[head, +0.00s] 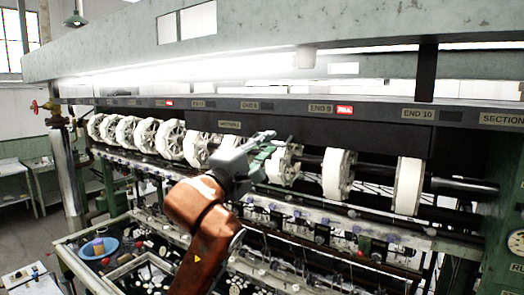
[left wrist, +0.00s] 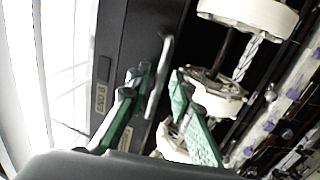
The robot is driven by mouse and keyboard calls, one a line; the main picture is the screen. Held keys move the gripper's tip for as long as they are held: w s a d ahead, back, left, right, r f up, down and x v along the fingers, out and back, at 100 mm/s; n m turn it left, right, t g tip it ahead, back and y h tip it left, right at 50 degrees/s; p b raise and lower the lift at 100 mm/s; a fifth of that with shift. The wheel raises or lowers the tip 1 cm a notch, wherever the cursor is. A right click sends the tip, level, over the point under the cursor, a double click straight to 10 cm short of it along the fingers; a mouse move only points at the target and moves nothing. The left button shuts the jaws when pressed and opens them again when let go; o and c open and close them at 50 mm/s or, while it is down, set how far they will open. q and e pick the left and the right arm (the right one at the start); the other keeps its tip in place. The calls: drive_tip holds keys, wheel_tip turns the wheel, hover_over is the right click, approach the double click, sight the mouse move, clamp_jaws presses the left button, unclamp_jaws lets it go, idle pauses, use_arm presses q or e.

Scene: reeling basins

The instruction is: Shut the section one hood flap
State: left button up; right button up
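The section one hood flap (head: 325,133) is a long dark panel under the label rail, with a small section plate (head: 229,125) near its left end. It shows in the left wrist view as a dark panel (left wrist: 150,30). How far it stands open is hard to tell. A grey bar handle (left wrist: 158,82) stands out from it. My left gripper (head: 272,143) is in front of the flap's lower left part. In the left wrist view its green fingers (left wrist: 159,73) are apart, with the handle between their tips; contact cannot be told. My right gripper is not in view.
White reels (head: 338,174) sit in a row on a shaft below and behind the flap, close to my left gripper. A rail with guides and threads runs in front of them. Below lie basins with a blue bowl (head: 98,247). A grey hood beam (head: 280,45) spans above.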

use_arm(q)
drive_tip(key=b+v, duration=0.4)
drive_tip(key=v, duration=0.9)
drive_tip(key=shift+s+a+b, duration=0.25)
drive_tip(key=shift+s+b, duration=0.05)
drive_tip(key=shift+b, duration=0.1)
drive_tip(key=shift+f, duration=0.2)
